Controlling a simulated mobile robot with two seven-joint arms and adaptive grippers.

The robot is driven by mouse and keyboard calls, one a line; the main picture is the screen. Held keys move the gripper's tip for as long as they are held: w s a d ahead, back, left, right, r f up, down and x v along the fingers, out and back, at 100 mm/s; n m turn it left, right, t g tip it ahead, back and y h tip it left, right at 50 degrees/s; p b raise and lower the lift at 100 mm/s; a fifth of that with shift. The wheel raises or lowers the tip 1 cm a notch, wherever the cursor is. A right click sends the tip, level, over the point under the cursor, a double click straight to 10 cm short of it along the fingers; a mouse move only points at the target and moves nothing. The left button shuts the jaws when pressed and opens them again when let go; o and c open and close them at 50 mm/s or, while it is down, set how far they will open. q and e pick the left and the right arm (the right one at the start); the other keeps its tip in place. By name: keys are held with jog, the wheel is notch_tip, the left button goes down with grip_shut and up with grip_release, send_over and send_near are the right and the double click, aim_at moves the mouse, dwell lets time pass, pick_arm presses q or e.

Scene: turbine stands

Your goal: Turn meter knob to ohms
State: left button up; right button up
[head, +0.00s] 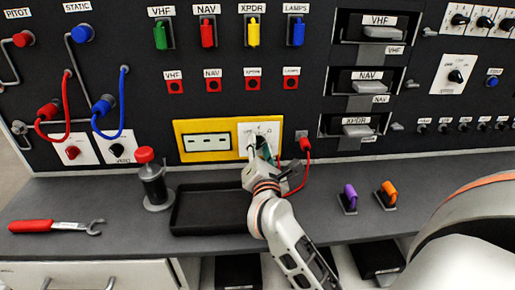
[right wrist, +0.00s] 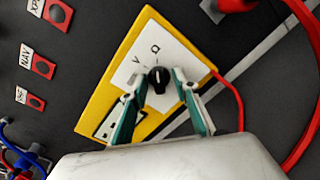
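My right gripper (head: 262,147) reaches that plate from below and mostly hides the knob in the head view. In the right wrist view, the black meter knob (right wrist: 158,80) stands between the two fingertips of my right gripper (right wrist: 159,82), with a small gap on each side. The V and ohm marks show on the white plate (right wrist: 128,72) beyond the knob. Its exact pointer setting is hard to read. My left gripper is out of view.
A red plug and cable (head: 306,150) sit just right of the meter.

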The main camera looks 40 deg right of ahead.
aim_at(259, 146)
jog(key=shift+o, duration=0.7)
jog(key=shift+r, duration=0.1)
jog(key=shift+s+a, duration=0.1)
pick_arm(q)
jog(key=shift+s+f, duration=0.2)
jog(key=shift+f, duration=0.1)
pick_arm(e)
jog(key=shift+v, duration=2.4)
